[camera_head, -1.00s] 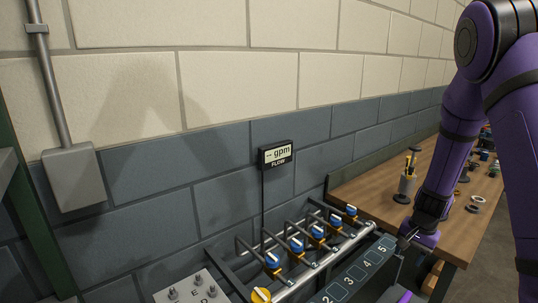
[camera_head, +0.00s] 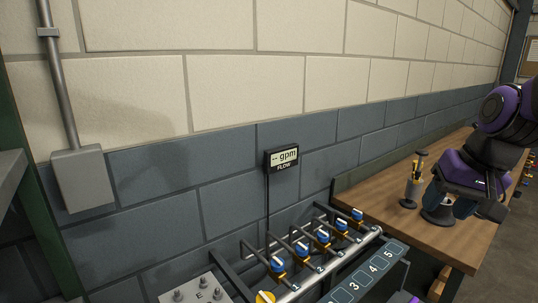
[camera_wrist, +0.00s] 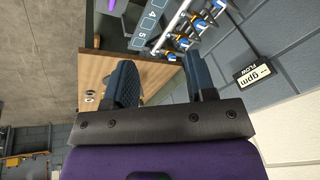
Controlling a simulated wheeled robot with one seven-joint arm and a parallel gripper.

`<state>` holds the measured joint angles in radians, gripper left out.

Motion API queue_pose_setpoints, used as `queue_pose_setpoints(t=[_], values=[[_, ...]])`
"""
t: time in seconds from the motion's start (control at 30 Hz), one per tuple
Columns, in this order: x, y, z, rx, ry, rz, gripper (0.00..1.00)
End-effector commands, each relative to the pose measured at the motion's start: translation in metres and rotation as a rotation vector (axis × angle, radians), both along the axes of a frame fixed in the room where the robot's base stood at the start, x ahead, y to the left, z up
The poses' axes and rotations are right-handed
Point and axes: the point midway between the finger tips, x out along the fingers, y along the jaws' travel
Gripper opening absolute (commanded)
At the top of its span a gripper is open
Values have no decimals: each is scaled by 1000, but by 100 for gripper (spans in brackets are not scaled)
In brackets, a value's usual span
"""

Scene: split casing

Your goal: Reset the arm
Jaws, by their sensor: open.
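My gripper (camera_head: 450,203) is at the right of the head view, above the wooden bench, with its fingers pointing down. The purple wrist and part of my arm show above and to the right of it. In the wrist view my gripper (camera_wrist: 163,72) has its two dark fingers spread apart, with nothing between them but the bench behind. It is open and empty.
A row of blue-handled valves (camera_head: 324,236) stands along the wall, with a numbered panel (camera_head: 364,274) in front. A flow display (camera_head: 281,158) hangs on the wall.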

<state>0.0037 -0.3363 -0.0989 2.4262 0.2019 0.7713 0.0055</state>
Motion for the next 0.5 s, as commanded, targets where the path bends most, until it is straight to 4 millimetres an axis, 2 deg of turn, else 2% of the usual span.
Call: queue_pose_setpoints(t=[0.03,0.2,0.4,0.5], values=[[-13,3,10,-17,-25,23,51],[-54,8,31,-81,-83,92,51],[-97,11,46,-162,-145,151,51],[-112,11,50,-195,-165,169,51]])
